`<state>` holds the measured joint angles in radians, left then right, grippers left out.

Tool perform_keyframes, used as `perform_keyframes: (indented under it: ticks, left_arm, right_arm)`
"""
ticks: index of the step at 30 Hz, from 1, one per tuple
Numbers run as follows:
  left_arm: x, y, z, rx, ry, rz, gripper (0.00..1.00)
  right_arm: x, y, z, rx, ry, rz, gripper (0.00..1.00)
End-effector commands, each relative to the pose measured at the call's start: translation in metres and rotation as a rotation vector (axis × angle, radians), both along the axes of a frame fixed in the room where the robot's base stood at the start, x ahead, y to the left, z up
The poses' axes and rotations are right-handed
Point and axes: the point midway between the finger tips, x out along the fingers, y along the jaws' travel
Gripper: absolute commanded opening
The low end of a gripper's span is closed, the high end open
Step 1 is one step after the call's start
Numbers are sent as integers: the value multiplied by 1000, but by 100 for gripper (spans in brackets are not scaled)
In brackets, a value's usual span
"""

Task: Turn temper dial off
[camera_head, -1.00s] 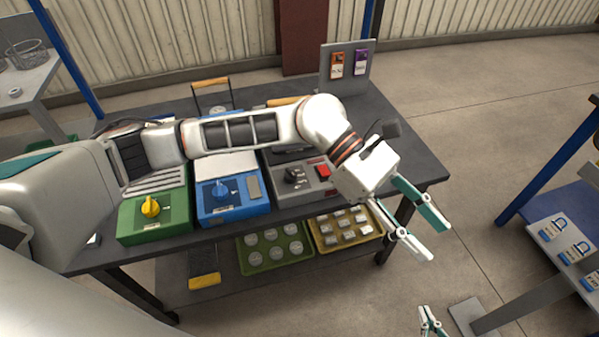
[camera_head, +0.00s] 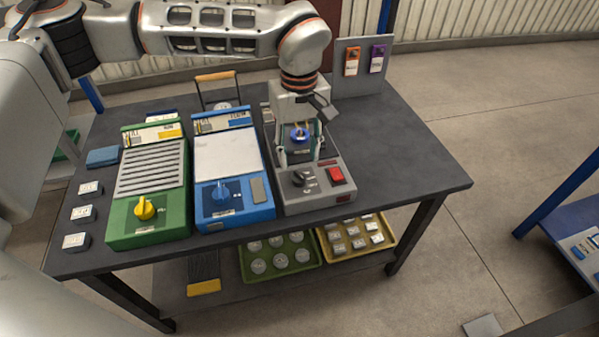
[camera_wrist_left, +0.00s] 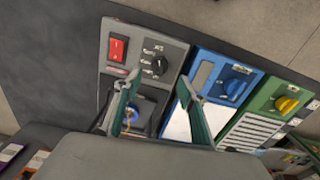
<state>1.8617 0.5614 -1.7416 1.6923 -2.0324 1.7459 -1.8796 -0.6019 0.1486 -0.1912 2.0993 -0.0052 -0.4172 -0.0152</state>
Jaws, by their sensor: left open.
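Three units with dials stand side by side on the dark table; their labels are too small to read, so I cannot tell which dial is the temper one. The green unit (camera_head: 120,228) has a yellow dial (camera_head: 144,208). The blue unit (camera_head: 262,211) has a blue dial (camera_head: 221,192). The grey unit (camera_head: 318,200) has a black dial (camera_head: 299,178) and a red switch (camera_head: 336,174). My left gripper (camera_head: 300,158) is open and points down over the grey unit, behind its black dial. The wrist view shows the black dial (camera_wrist_left: 159,65) ahead of the open fingers. My right gripper is out of view.
A blue piece with a yellow ring (camera_head: 299,134) shows between my left fingers on the grey unit. A panel with orange and purple tags (camera_head: 362,62) stands behind. Trays of metal pieces (camera_head: 278,254) sit on the lower shelf. The table's right side is clear.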

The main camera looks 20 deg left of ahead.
Motion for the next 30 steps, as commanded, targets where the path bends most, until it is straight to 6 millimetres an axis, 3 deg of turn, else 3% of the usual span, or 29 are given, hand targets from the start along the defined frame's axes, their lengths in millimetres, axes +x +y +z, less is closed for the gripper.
perform_keyframes:
  ticks: [12,23,27,30]
  left_arm:
    - [-1,-1,-63,-3,7,0,41]
    - [-1,-1,-69,-3,1,0,41]
    - [-1,-1,-69,-3,2,0,4]
    - [-1,-1,-69,-3,2,0,2]
  right_arm:
    - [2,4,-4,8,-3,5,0]
    - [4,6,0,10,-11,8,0]
    - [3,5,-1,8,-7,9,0]
    - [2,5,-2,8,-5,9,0]
